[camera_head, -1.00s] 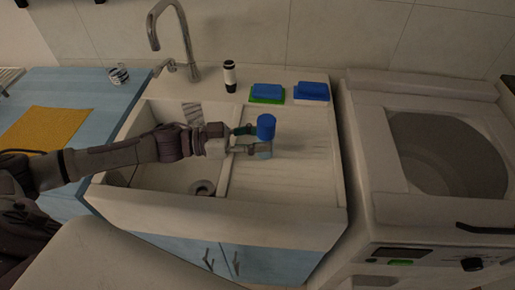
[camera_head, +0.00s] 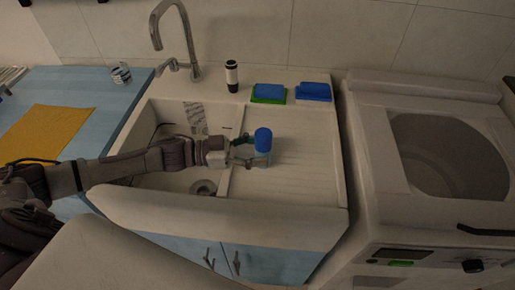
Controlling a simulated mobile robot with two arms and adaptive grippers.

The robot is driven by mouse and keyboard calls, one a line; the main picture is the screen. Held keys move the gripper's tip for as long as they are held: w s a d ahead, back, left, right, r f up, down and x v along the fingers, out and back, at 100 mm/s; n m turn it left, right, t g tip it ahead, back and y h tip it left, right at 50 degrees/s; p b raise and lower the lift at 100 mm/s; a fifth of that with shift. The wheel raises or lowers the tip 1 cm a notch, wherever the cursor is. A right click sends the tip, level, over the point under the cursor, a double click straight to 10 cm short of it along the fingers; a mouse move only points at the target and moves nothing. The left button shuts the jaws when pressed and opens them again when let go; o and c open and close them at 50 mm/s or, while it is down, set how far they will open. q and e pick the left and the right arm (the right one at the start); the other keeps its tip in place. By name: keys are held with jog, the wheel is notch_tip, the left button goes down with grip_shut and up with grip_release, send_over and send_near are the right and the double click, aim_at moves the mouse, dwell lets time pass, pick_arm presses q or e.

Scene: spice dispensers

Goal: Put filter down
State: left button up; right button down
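The filter, a small upright cylinder with a blue top (camera_head: 263,139) and a paler lower part, is over the ribbed drainboard right of the sink basin. My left gripper (camera_head: 256,152) reaches it from the left, with its fingers at the lower part of the filter. The gripper looks shut on it, though the fingertips are partly hidden. The filter's base is at or just above the drainboard; contact is hard to tell. My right gripper is not in view.
The sink basin (camera_head: 165,183) lies under my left arm. A faucet (camera_head: 186,45), a black-and-white bottle (camera_head: 231,76) and two blue sponges (camera_head: 269,91) (camera_head: 313,92) stand along the back. A washing machine (camera_head: 425,225) is at right. The drainboard (camera_head: 305,170) is clear right of the filter.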

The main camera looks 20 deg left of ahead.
pick_arm(q)
jog(key=shift+r, duration=0.15)
jog(key=b+v, duration=0.1)
jog(key=v, duration=1.1)
jog(key=shift+b, duration=0.4)
